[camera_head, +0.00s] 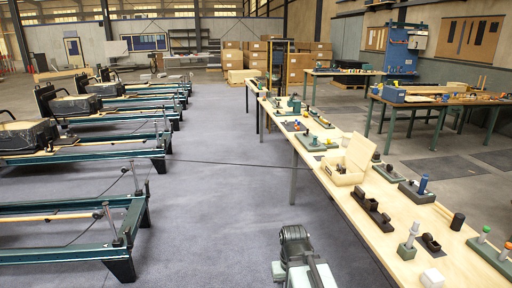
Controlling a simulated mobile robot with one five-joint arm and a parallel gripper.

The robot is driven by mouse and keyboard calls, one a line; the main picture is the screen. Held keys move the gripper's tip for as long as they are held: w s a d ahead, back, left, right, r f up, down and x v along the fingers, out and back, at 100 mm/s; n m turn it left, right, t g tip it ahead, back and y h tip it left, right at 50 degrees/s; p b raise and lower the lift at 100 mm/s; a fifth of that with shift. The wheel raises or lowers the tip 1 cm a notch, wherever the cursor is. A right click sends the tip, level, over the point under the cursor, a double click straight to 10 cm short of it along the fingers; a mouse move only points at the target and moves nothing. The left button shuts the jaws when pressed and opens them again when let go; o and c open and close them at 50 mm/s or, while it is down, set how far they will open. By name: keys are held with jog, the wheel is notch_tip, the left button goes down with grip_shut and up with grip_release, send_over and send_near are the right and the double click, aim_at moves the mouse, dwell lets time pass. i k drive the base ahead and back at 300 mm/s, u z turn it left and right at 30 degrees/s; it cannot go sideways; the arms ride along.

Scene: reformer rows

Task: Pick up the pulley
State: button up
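Part of my arm stands at the bottom centre, on the floor side of the long wooden workbench (345,222). A dark grey, rounded end tops a paler body; I cannot make out separate fingers or whether they are open. No item is clear enough to be named the pulley with certainty. Dark block-like parts with rounded tops (371,210) lie near the bench's left edge. Another dark part (430,242) sits further right, beside a grey fitting (408,243). My arm is apart from all of these.
An open cream box (345,172) stands mid-bench. A blue-handled part on a dark base (418,191), a black cylinder (458,221) and a white block (432,278) are nearby. Reformer frames (70,210) line the left. The grey floor between (215,200) is clear, apart from a thin dark line.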

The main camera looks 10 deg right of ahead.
aim_at(342, 170)
jog(key=i, duration=3)
jog(key=z, duration=0.3)
